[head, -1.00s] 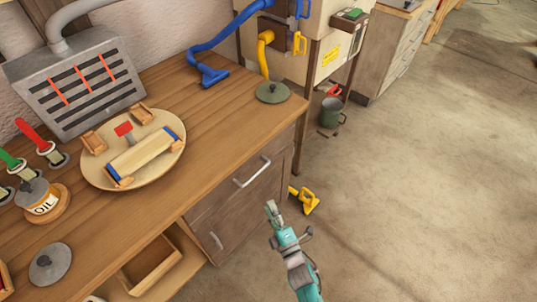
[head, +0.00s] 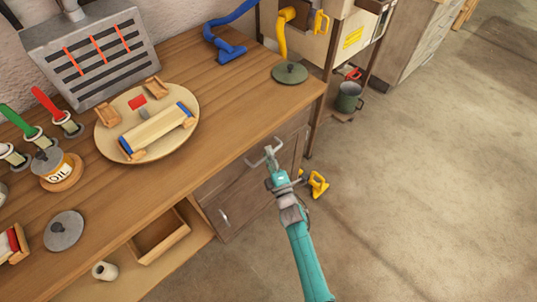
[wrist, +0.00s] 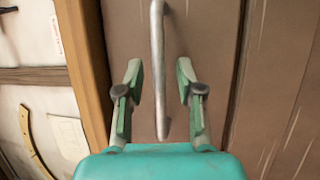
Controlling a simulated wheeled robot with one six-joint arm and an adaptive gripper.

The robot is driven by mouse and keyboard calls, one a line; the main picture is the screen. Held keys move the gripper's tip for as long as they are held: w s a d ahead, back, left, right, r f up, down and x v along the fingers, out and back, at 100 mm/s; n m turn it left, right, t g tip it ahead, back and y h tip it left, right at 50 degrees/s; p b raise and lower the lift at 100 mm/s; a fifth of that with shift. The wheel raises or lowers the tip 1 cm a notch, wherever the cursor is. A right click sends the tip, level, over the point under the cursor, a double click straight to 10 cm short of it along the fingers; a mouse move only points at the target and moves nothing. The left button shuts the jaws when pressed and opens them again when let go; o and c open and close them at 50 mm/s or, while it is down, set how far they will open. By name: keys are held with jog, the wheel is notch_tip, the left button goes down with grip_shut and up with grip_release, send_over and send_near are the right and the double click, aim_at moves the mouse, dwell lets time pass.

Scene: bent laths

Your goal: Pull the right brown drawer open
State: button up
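The brown drawer (head: 228,176) is in the cabinet under the right end of the wooden workbench and looks shut. Its silver bar handle (wrist: 157,40) runs upright through the middle of the wrist view. In the wrist view my gripper (wrist: 159,75) is open, one finger on each side of the bar. A gap shows between the bar and each finger, so it is not gripped.
A lower handle (head: 224,217) sits on the cabinet below the drawer. An open wooden box (head: 162,236) is on the shelf to the left. A yellow clamp-like object (head: 318,184) lies on the floor to the right. The floor in front is clear.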

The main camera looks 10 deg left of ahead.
jog(key=shift+w+a, duration=0.1)
jog(key=shift+w, duration=0.05)
grip_shut()
